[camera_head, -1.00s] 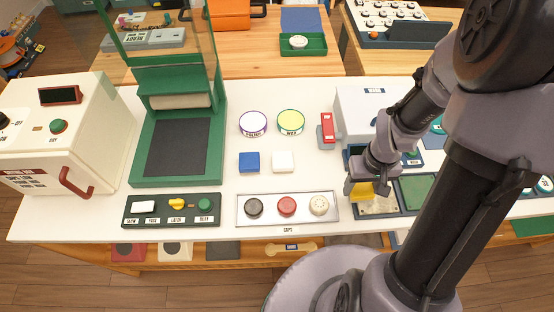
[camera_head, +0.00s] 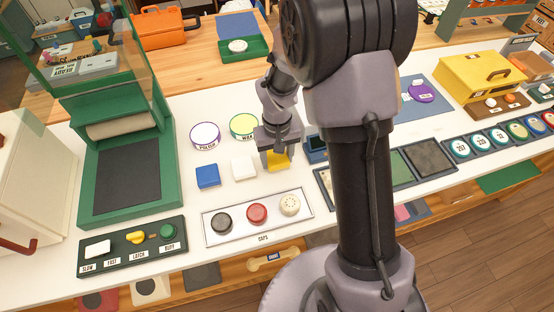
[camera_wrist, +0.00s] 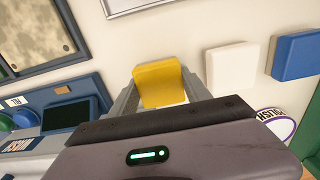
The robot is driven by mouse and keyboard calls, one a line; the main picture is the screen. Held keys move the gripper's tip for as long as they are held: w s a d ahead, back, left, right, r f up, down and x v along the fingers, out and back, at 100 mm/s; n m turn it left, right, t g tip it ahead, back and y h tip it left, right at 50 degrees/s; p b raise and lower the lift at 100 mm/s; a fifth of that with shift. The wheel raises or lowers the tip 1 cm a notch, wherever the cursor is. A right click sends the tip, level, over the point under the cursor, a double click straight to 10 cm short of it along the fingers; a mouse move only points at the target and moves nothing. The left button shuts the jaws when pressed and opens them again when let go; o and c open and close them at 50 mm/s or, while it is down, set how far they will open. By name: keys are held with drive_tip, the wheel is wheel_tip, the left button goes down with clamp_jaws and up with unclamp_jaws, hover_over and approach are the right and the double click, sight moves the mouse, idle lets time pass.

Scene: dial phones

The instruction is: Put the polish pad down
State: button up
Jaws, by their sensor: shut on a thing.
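My gripper (camera_head: 277,158) is shut on a yellow block-shaped pad (camera_head: 279,160). In the wrist view the yellow pad (camera_wrist: 160,84) sits between the two grey fingers over the white table. The pad is right of a white pad (camera_head: 243,168) and a blue pad (camera_head: 207,176), which lie side by side on the table. Both also show in the wrist view, the white pad (camera_wrist: 231,67) nearer and the blue pad (camera_wrist: 296,56) beyond it. I cannot tell whether the yellow pad touches the table.
The caps tray (camera_head: 235,229) with black, red and cream caps lies in front. Round polish (camera_head: 205,135) and wax (camera_head: 244,125) tins stand behind the pads. A green press (camera_head: 128,165) is at left. My arm hides part of the table at right.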

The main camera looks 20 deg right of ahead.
drive_tip(key=shift+f, duration=0.15)
drive_tip(key=o, duration=1.5)
drive_tip(key=shift+s, duration=0.15)
drive_tip(key=shift+c, duration=0.2)
wheel_tip(320, 180, up, 13)
drive_tip(key=p, duration=0.5)
wheel_tip(320, 180, up, 8)
drive_tip(key=m+t, duration=0.1)
drive_tip(key=t, duration=0.1)
hover_over(277, 157)
drive_tip(key=s+a, duration=0.1)
drive_tip(key=s, duration=0.3)
drive_tip(key=s+a+r+m+t+y, duration=0.1)
drive_tip(key=s+r+t, duration=0.1)
drive_tip(key=s+r, duration=0.2)
drive_tip(key=s+a+r+m+t+y, duration=0.1)
drive_tip(key=s+r, duration=0.4)
drive_tip(key=s, duration=0.6)
drive_tip(key=shift+a+r+m+t, duration=0.25)
drive_tip(key=shift+a+m+t, duration=0.2)
drive_tip(key=shift+m, duration=0.25)
drive_tip(key=shift+f, duration=0.1)
